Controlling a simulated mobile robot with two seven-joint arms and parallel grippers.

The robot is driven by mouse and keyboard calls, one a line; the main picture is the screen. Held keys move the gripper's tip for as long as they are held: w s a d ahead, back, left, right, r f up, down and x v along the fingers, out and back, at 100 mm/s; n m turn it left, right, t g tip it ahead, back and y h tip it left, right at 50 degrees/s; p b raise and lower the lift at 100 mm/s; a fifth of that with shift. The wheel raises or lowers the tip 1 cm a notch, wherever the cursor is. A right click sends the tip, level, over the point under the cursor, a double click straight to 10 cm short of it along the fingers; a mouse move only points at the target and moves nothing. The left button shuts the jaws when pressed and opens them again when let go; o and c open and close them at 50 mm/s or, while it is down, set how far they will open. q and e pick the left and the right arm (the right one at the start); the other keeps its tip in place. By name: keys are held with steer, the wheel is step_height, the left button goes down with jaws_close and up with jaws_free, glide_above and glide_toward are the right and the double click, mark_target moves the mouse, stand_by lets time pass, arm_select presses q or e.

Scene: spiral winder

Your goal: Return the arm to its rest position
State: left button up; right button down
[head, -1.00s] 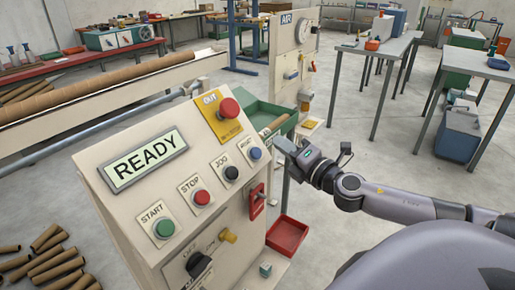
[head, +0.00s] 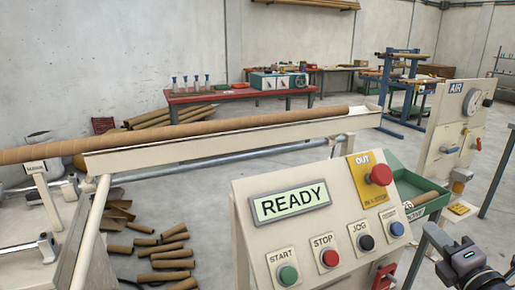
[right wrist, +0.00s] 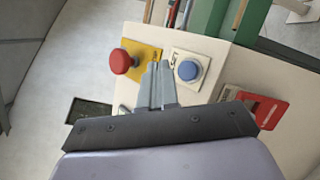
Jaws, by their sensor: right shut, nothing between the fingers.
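My right gripper (right wrist: 153,88) is shut and empty in the right wrist view, over the control panel's face. It points between the red emergency button (right wrist: 121,61) and the blue button (right wrist: 188,70) there; I cannot tell how far off it is. In the head view, part of the right gripper (head: 432,238) shows at the lower right edge, right of the control panel (head: 250,225). The panel's display (head: 290,203) reads READY. The panel carries a green START button (head: 288,275), a red STOP button (head: 329,258) and a black JOG button (head: 366,242). My left gripper is not in view.
A long cardboard tube (head: 190,131) lies along a cream trough (head: 230,143) behind the panel. A green tray (head: 418,187) stands right of the panel, near the AIR post (head: 455,130). Loose tubes (head: 165,255) lie on the floor at left.

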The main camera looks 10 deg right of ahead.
steer(key=s+a+f+m+g, duration=0.35)
steer(key=f+m, duration=0.25)
steer(key=f, duration=0.4)
steer(key=s+a+f+m+g, duration=0.2)
steer(key=s+a+f+m, duration=0.25)
steer(key=f, duration=0.55)
steer(key=s+a+f+m+g+y, duration=0.1)
steer(key=s+a+f+m, duration=0.3)
steer(key=a, duration=0.3)
steer(key=s+a+f+m+g+y, duration=0.1)
steer(key=s+a+f+m, duration=0.3)
steer(key=a, duration=0.3)
steer(key=shift+s+m+y, duration=0.4)
steer(key=shift+s+m, duration=0.15)
steer(key=shift+m, duration=0.3)
steer(key=shift+g, duration=0.25)
